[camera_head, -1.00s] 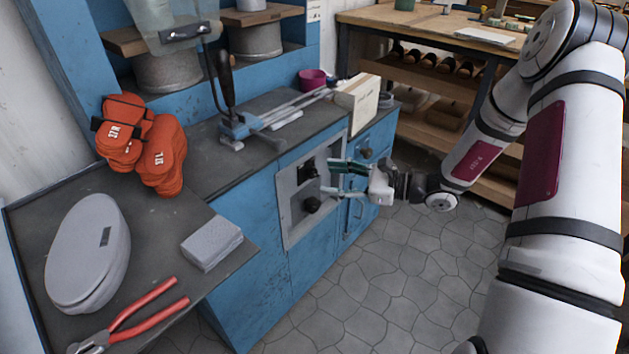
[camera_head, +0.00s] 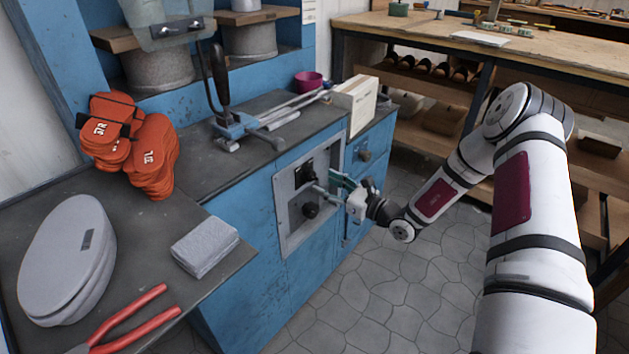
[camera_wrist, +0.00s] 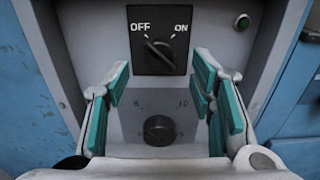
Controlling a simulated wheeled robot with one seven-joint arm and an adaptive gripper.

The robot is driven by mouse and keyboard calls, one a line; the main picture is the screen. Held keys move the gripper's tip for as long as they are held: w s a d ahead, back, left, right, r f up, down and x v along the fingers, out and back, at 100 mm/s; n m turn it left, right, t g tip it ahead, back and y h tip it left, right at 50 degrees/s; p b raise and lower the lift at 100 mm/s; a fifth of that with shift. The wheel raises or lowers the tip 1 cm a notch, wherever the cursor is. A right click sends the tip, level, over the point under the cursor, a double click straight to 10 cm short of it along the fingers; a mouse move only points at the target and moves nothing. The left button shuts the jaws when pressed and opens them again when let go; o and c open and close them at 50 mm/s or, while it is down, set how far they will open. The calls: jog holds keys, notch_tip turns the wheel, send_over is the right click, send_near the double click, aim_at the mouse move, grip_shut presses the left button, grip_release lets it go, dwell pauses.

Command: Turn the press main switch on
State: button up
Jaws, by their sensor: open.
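The press main switch (camera_wrist: 160,54) is a black rotary knob on a black plate marked OFF and ON. Its pointer appears to lean up and left toward OFF. In the head view, the switch (camera_head: 305,173) sits high on the grey panel (camera_head: 290,225) in the blue press cabinet. My gripper (camera_wrist: 161,80) is open and empty, its teal-padded fingers left and right of the panel's middle. They look below the switch in the wrist view and do not visibly touch it. In the head view, my gripper (camera_head: 330,188) is close in front of the panel.
A second black dial (camera_wrist: 159,130) with a number scale is below the switch. The worktop above bears orange shoe forms (camera_head: 128,145), a grey block (camera_head: 205,246) and red-handled pliers (camera_head: 130,322). The tiled floor (camera_head: 400,290) is clear.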

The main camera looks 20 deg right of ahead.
aim_at(315, 178)
jog(key=shift+b+x, duration=0.4)
jog(key=shift+x, duration=2.15)
jog(key=c, duration=1.1)
